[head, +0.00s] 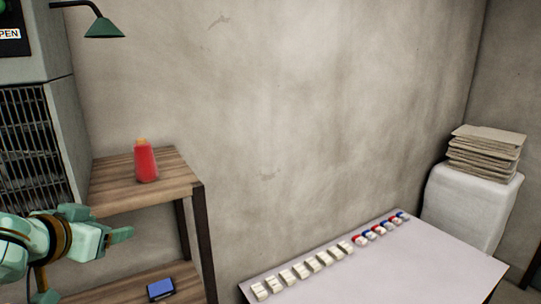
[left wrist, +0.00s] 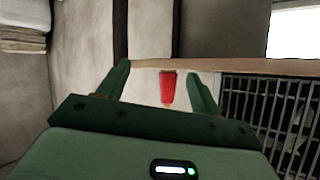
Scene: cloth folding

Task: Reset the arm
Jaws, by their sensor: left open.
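My left gripper (head: 103,222) is at the lower left of the head view, in front of the wooden shelf unit. Its two fingers are spread apart with nothing between them. In the left wrist view the open left gripper (left wrist: 158,72) frames a red bottle, which stands farther off and is apart from the fingers. That view looks upside down. My right arm and right gripper are not in view.
The red bottle (head: 146,162) stands on the wooden shelf (head: 115,192). A blue box (head: 160,289) lies on the lower shelf. A pale table (head: 400,265) carries a row of small white, red and blue items.

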